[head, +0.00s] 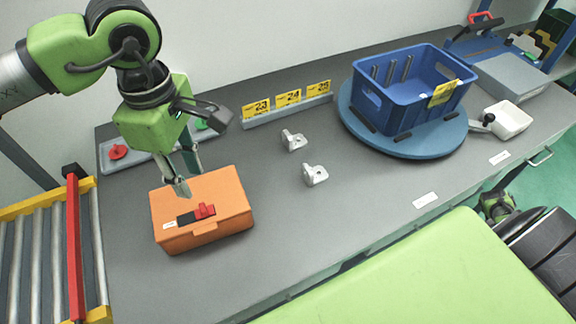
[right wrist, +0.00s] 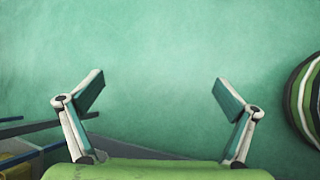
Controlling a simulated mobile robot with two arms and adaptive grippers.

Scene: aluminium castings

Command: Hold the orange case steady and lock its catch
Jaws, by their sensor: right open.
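The orange case (head: 222,190) lies closed on the grey bench at the left in the head view. Its red catch (head: 205,210) sits on a dark strip near the front edge of the lid, beside a small pale label. I cannot tell whether the catch is locked. My left gripper (head: 189,182) points down over the back left part of the lid, behind the catch. Its fingers are apart with nothing between them; whether a tip touches the lid is unclear. My right gripper (right wrist: 160,92) is open and empty, away from the case, facing the green floor.
A blue crate (head: 393,113) stands on a round blue turntable (head: 362,131). Two small castings (head: 293,140) (head: 315,175) lie mid-bench. A grey tray (head: 130,165) with red and green parts is behind the case. A roller conveyor (head: 48,255) adjoins at left.

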